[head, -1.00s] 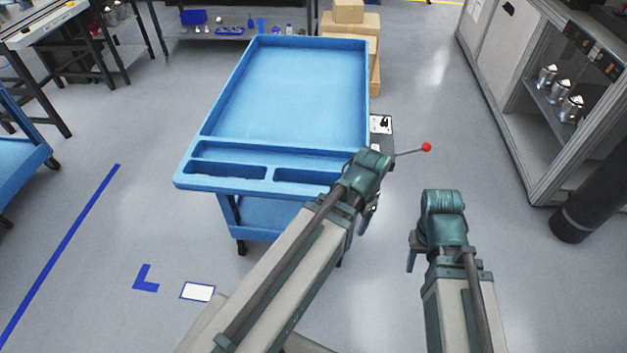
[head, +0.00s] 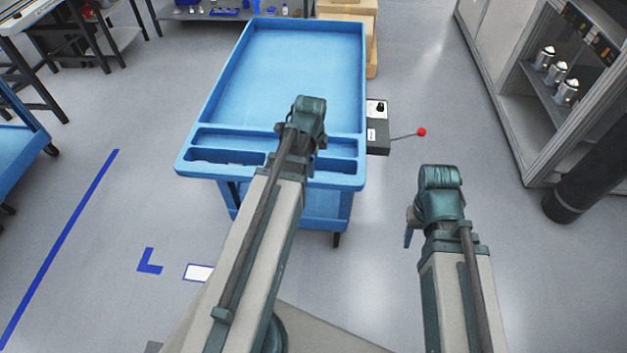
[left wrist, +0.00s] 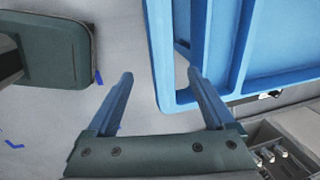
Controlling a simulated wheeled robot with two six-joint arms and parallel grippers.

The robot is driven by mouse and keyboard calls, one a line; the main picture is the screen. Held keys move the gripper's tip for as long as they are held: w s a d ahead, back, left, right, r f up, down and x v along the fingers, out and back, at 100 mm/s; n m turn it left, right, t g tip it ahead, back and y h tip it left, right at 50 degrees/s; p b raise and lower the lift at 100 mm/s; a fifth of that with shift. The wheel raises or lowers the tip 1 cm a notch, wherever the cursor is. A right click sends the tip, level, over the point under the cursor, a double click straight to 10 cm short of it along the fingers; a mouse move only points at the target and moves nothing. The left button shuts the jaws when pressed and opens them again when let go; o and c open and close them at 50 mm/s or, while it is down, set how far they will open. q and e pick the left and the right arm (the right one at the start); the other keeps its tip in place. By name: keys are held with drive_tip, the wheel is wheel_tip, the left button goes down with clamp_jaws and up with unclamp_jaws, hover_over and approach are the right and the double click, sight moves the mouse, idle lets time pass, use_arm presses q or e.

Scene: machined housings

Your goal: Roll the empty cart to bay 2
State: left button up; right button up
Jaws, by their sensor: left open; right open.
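The blue cart (head: 296,75) stands ahead in the head view, its top tray empty, with two shallow compartments at its near end. The cart also shows in the left wrist view (left wrist: 275,45), its rim corner near the right-hand finger; I cannot tell if they touch.
A dark control box (head: 377,138) with a red-tipped lever (head: 421,132) sticks out right of the cart. Blue floor tape (head: 62,245) and a white floor label (head: 199,272) lie at left. A cabinet (head: 500,70) stands at right, boxes (head: 347,35) behind.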

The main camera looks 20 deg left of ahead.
sight(314, 179)
use_arm(q)
drive_tip(key=f+b, duration=0.4)
drive_tip(key=w+f+b, duration=0.1)
drive_tip(key=f+b, duration=0.3)
drive_tip(key=w+f+b, duration=0.1)
drive_tip(key=f+b, duration=0.3)
drive_tip(key=shift+w+a+f, duration=0.2)
drive_tip(key=shift+a+f, duration=0.15)
drive_tip(key=shift+a, duration=0.05)
clamp_jaws()
